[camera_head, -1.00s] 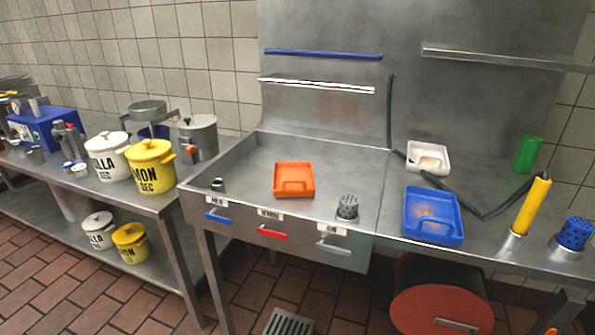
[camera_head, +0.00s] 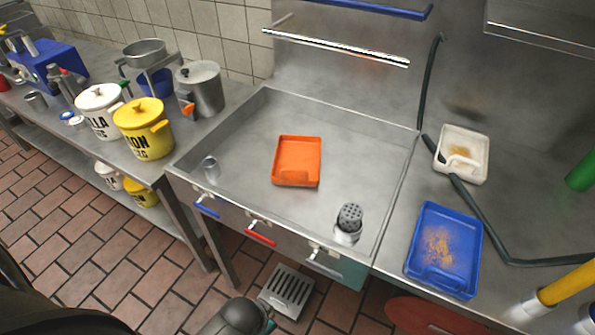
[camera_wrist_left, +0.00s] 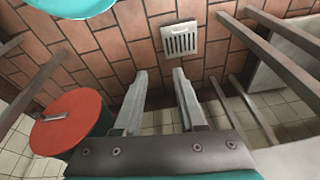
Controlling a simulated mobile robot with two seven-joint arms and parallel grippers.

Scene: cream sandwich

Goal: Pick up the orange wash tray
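A dark part of my own arm shows at the bottom of the head view, well below the tray. My right gripper is not in view.
A perforated metal cup (camera_head: 349,219) stands at the basin's front right and a small steel cup (camera_head: 210,168) at its left. A blue tray (camera_head: 444,251) and a white tray (camera_head: 462,155) lie on the right counter. Yellow (camera_head: 147,130) and white pots stand left. A floor drain (camera_head: 288,291) lies below.

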